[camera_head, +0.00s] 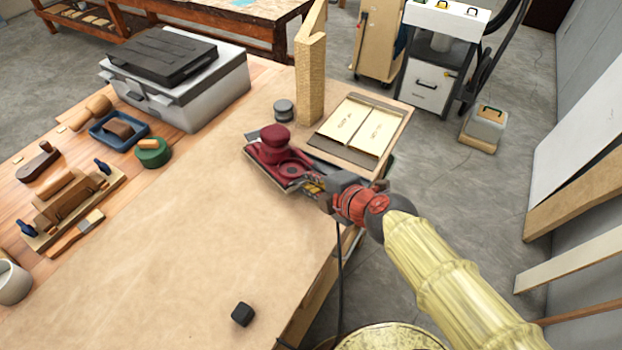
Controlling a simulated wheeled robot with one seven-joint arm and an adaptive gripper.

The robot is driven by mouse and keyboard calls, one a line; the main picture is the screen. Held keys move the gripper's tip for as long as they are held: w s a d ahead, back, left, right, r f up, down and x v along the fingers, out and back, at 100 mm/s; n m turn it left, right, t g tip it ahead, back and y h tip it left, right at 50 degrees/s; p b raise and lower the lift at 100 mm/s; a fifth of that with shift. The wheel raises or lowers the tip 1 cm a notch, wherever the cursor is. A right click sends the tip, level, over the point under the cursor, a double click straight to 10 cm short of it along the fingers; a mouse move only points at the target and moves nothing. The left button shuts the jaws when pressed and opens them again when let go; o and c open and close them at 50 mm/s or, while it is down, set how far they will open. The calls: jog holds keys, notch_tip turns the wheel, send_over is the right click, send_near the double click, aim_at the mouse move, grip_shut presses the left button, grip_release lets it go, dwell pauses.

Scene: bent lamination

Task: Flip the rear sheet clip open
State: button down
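A dark red hand sander (276,155) with a round knob on top sits near the right edge of the workbench. My gripper (308,184) is at the sander's near right end, close to it or touching it; I cannot tell which. The gripper is small and seen from behind, so its finger opening does not show clearly. The rear sheet clip cannot be made out; that end of the sander is partly hidden by my gripper.
A board with two pale labelled sheets (362,126) lies just behind my gripper. A small grey jar (284,110) and an upright wooden post (310,75) stand behind the sander. A black cube (242,314) lies on the bench (190,245), whose middle is clear.

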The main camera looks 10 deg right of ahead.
jog(key=shift+f+t, duration=0.1)
jog(key=shift+t, duration=0.2)
dwell(0.4)
jog(key=c, duration=2.1)
grip_release()
jog(key=shift+o, duration=0.5)
jog(key=v, duration=1.2)
jog(key=shift+d, duration=0.1)
